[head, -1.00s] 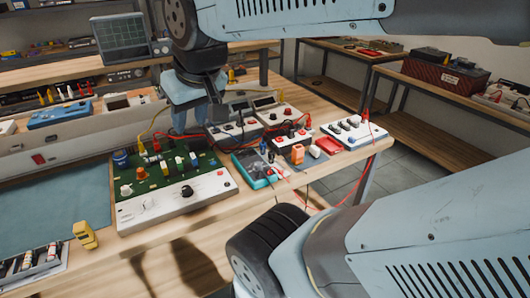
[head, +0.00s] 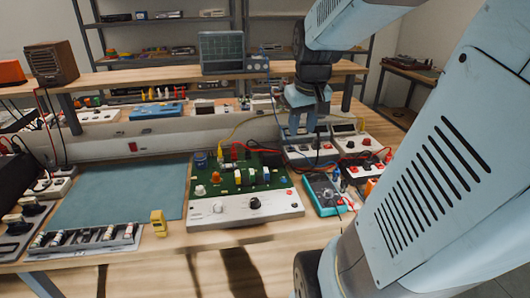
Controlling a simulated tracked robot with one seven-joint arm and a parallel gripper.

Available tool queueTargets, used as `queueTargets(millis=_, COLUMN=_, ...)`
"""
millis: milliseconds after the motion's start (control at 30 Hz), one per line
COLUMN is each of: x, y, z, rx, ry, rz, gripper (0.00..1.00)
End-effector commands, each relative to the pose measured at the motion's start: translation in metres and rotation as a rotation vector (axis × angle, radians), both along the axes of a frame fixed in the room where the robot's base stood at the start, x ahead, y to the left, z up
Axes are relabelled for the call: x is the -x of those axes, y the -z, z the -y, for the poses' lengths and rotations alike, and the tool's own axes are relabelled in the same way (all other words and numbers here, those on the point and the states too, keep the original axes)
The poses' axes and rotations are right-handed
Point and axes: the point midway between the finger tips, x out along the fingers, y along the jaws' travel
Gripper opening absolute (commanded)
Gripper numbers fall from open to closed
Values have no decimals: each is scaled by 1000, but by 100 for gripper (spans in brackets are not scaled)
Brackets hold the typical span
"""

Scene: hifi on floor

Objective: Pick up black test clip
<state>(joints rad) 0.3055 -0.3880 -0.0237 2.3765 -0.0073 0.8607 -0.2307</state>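My gripper (head: 303,128) points down at the back of the bench, in front of the grey instrument boxes. I cannot pick out a black test clip for certain. Small dark parts with leads show around the grey instrument box (head: 300,153) just below and behind the fingers. They are too small to tell apart, and the fingers hide part of this area.
A green circuit board unit (head: 245,205) stands in the middle of the bench. A teal multimeter (head: 323,194) lies to its right. A yellow block (head: 159,222) stands at the left front. The blue-green mat (head: 120,195) is mostly clear. An oscilloscope (head: 222,52) stands on the back shelf.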

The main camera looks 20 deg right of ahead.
Motion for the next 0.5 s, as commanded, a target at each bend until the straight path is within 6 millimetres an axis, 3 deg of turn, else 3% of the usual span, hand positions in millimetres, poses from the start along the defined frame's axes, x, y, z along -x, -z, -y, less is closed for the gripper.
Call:
queueTargets(millis=200, x=-24, y=34, z=65, rx=-15, ry=57, rz=-102, gripper=38)
queueTargets(millis=500, x=-32, y=92, z=156, rx=-68, ry=116, rz=-217, gripper=38)
